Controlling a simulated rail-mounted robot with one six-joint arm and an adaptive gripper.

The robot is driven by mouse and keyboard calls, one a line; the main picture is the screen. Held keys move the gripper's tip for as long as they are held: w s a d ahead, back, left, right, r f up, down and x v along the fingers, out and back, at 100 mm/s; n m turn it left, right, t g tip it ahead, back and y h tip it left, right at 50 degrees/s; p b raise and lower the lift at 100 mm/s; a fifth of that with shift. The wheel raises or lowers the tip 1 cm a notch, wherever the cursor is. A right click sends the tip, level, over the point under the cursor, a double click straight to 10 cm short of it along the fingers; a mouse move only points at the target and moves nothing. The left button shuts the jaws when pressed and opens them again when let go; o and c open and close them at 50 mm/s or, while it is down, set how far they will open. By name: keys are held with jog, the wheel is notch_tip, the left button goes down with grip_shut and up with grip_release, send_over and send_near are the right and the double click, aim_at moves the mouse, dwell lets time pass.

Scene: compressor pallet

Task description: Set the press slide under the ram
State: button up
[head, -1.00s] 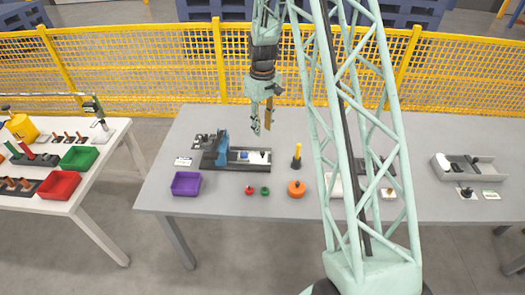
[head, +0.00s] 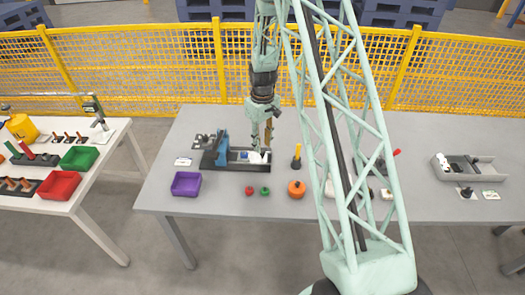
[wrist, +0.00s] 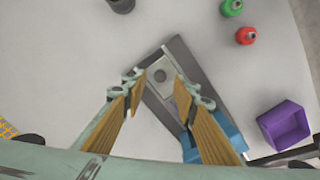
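The press, with a blue frame (head: 221,149) on a dark base, stands on the left part of the grey table. Its pale press slide (head: 252,157) sits in the dark channel right of the blue frame, apart from it. In the wrist view the slide (wrist: 160,76) is a light grey plate with a round dark hole. My gripper (head: 262,148) points down over the slide's end of the channel. In the wrist view its two tan fingers (wrist: 159,80) are open, one on either side of the slide; I cannot tell whether they touch it. The ram's underside is hidden.
A purple bin (head: 186,184), a red knob (head: 249,190), a green knob (head: 265,190) and an orange round part (head: 296,188) lie in front of the press. A yellow-topped dark post (head: 296,157) stands to its right. A grey tray (head: 480,168) is far right.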

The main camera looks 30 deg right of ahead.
aim_at(262, 152)
jog(key=shift+f, duration=1.95)
jog(key=shift+c, duration=0.4)
grip_shut()
